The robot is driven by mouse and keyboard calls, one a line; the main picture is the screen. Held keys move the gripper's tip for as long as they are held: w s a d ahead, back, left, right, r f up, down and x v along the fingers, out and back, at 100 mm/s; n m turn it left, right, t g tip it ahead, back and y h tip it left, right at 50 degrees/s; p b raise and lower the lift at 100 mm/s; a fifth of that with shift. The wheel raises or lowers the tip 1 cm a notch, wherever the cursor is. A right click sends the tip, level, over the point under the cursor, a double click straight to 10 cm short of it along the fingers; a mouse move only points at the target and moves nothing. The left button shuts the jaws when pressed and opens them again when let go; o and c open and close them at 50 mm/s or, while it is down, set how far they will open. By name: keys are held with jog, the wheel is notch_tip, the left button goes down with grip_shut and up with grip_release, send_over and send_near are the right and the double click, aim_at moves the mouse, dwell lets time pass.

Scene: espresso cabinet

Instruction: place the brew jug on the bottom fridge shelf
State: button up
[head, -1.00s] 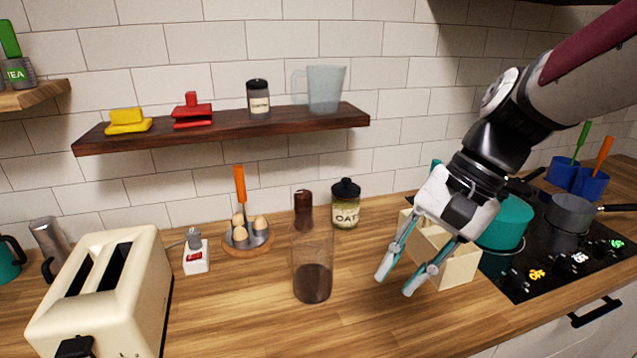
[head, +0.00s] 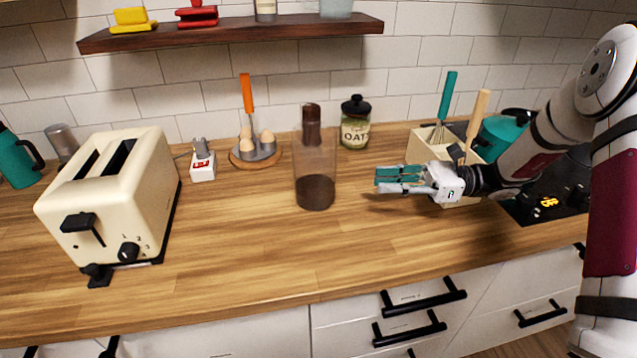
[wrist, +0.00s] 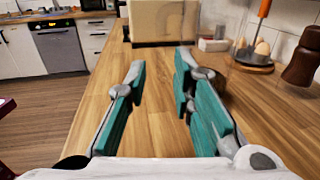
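The brew jug (head: 315,165) stands upright on the wooden counter in the middle of the head view. My gripper (head: 378,181) is to the right of the jug, low over the counter, pointing left. In the wrist view my gripper (wrist: 160,68) is open, with nothing between its fingers. No fridge shelf can be identified in these views.
A cream toaster (head: 110,200) stands left. A utensil box (head: 425,147) is close behind my gripper. The counter's front is clear. Drawers (head: 425,300) are below.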

jog(key=a+p, duration=0.1)
jog(key=a, duration=0.7)
jog(key=p, duration=0.1)
send_over(322, 211)
jog(key=shift+w+f, duration=0.1)
jog(key=shift+w, duration=0.3)
grip_shut()
